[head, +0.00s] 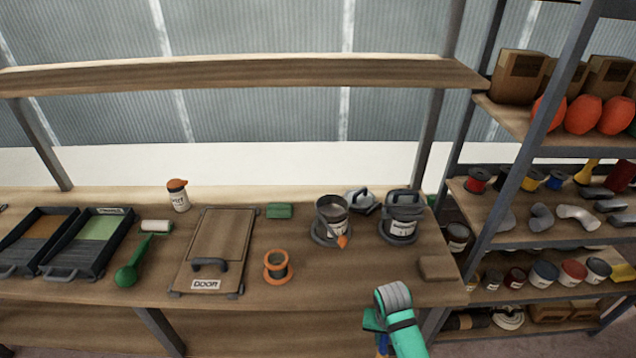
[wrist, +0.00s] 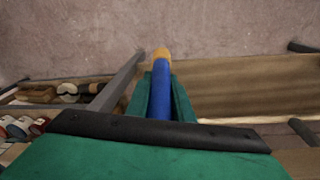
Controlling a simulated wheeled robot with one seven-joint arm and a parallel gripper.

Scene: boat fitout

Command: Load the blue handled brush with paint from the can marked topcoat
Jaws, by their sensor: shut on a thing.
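My gripper (head: 376,330) is in front of the bench's right part, low near its front edge. It is shut on the blue handled brush (head: 382,342). In the wrist view the blue handle (wrist: 161,92) lies between my green fingers (wrist: 160,100), with a tan-orange end pointing away. I cannot make out the bristles. An open grey can (head: 331,204) stands on the bench, with an orange-tipped thing at its front. A second can (head: 403,228), with a dark handled top, stands to its right. Both labels are too small to read, so I cannot tell which says topcoat.
A handled lid-like thing (head: 361,201) lies between the cans. An orange-rimmed pot (head: 278,266), a panel marked DOOR (head: 220,240), a green block (head: 279,211), a roller (head: 156,227) and two trays (head: 98,228) are left. A wooden block (head: 437,267) is near the right edge.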

